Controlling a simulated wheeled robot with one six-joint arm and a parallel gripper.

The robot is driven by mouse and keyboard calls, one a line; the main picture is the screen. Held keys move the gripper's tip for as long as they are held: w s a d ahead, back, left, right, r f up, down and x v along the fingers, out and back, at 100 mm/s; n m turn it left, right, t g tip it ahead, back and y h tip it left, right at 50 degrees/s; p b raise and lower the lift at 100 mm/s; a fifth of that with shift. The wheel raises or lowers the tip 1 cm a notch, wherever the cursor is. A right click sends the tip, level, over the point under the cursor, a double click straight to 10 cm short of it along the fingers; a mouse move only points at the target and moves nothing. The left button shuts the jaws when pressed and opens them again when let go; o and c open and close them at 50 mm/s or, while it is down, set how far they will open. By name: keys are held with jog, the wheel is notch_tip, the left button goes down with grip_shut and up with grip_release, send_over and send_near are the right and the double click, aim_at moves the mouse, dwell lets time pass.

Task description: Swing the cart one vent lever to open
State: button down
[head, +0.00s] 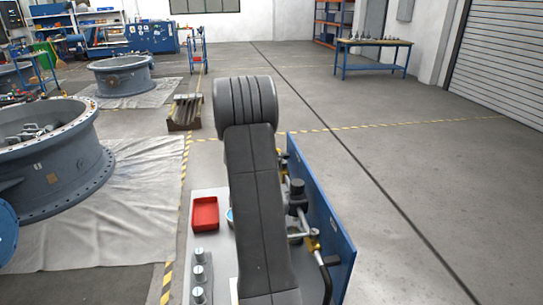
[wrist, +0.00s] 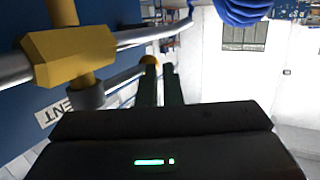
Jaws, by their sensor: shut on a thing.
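The vent valve shows in the wrist view as a yellow body (wrist: 75,55) on a steel pipe, against a blue panel (wrist: 25,80). A label ending in "ENT" (wrist: 55,112) sits below it. My gripper (wrist: 161,72) is shut on the lever near this tip. The fingers partly hide the grip. In the head view my arm hides my gripper and much of the cart, whose blue panel (head: 335,235) shows at right.
The cart top holds a red tray (head: 204,213) and several metal cylinders (head: 199,272). A large flanged valve body (head: 50,160) stands at left. The floor at right is clear up to a blue workbench (head: 373,44).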

jog(key=shift+a+r, duration=0.1)
jog(key=shift+r, duration=0.1)
jog(key=b+v, duration=0.2)
jog(key=v, duration=1.1)
jog(key=shift+s, duration=0.4)
jog(key=p+x, duration=0.2)
jog(key=x, duration=1.2)
jog(key=shift+f, duration=0.1)
